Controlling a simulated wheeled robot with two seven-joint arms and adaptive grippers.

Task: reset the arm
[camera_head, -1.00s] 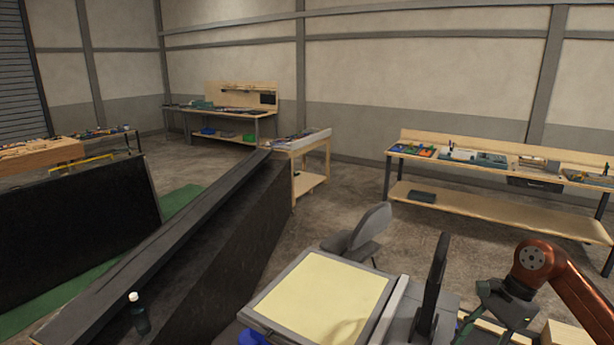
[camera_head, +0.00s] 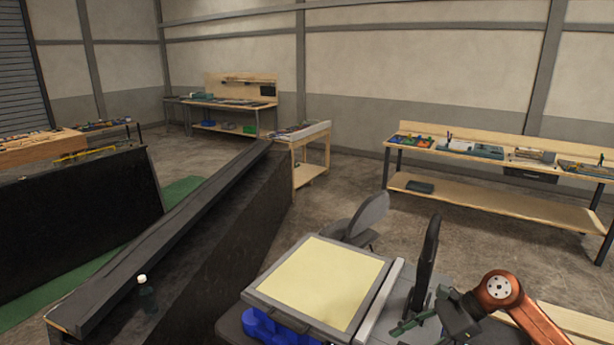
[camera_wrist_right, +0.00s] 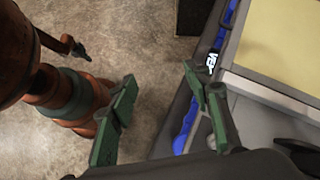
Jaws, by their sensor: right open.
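My right arm is orange and comes in at the lower right of the head view. Its dark gripper with green fingers (camera_head: 420,312) is beside the console, near the upright dark panel (camera_head: 425,264). In the right wrist view the two green fingers (camera_wrist_right: 160,78) stand wide apart with nothing between them, so the gripper is open and empty. The console's pale yellow board (camera_head: 322,282) lies in a grey frame, and its corner also shows at the upper right of the wrist view (camera_wrist_right: 282,42). My left gripper is not visible in the head view.
A blue bin (camera_head: 275,328) sits under the board's edge. A dark bottle with a white cap (camera_head: 147,295) stands on the black sloping structure (camera_head: 232,235) at left. A grey chair (camera_head: 366,216) is behind the console. A workbench (camera_head: 480,195) stands at back right, with open floor before it.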

